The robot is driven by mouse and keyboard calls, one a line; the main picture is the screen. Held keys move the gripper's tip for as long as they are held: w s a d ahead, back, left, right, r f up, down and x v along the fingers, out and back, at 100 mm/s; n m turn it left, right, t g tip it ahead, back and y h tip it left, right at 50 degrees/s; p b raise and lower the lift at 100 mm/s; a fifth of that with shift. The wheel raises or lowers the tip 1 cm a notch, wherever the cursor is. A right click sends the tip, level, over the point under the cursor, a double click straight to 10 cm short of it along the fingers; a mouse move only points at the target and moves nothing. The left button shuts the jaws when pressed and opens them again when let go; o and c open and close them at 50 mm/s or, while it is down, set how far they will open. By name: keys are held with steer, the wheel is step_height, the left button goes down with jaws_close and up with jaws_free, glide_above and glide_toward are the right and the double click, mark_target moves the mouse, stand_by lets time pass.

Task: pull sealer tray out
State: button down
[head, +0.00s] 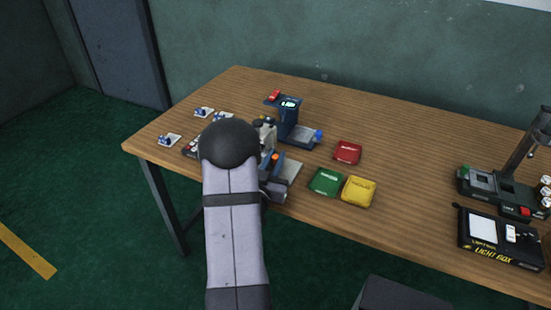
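A dark blue machine with a lit display (289,104), which looks like the sealer, stands on the table in the head view. A flat grey tray-like part (303,135) lies at its lower right, with a blue ball knob (318,135) at the right end. I cannot tell how far this part is out. My arm reaches up from the bottom, and its dark round joint covers the area left of the machine. My gripper seems to be behind or beside that joint; its fingers cannot be made out.
A second low device with a grey plate (287,170) sits right beside my arm. Red (348,152), green (325,181) and yellow (358,191) trays lie to the right. A light box (497,240) and a stand (500,187) are far right. The table's middle is clear.

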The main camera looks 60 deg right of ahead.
steer(key=shift+s+b, duration=0.75)
steer(key=shift+s, duration=3.2)
steer(key=c, duration=1.9)
jaws_free()
steer(key=shift+s, duration=0.15)
steer(key=shift+c, duration=0.2)
steer(key=shift+a, duration=0.15)
